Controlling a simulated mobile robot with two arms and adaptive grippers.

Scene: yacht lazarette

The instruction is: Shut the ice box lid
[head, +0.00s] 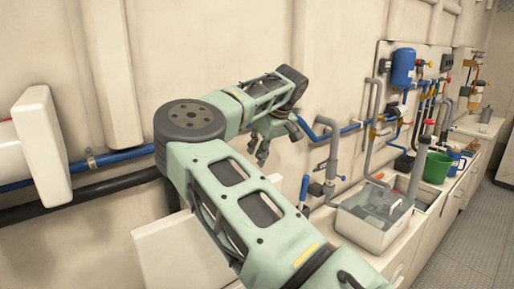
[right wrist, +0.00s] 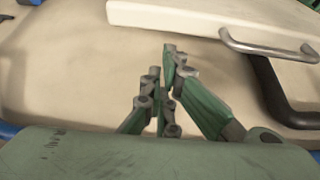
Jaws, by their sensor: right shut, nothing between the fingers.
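A pale slab (head: 172,252), which looks like the ice box lid, stands low behind my right arm in the head view. The arm covers much of it, so I cannot tell its angle. In the right wrist view a white slab (right wrist: 205,20) with a metal bar handle (right wrist: 265,46) crosses the top; it appears to be the same lid. My right gripper (head: 264,154) points down near the wall, shut and empty. In the right wrist view its fingers (right wrist: 163,68) are together just below the slab's edge, apparently apart from it. My left gripper is not in view.
Blue pipes (head: 345,129) and a black hose (head: 90,186) run along the wall. To the right, a counter holds a clear-walled basin (head: 368,238), a green bucket (head: 436,168) and plumbing with a blue tank (head: 403,67). A white-capped cylinder (head: 40,145) juts out at left.

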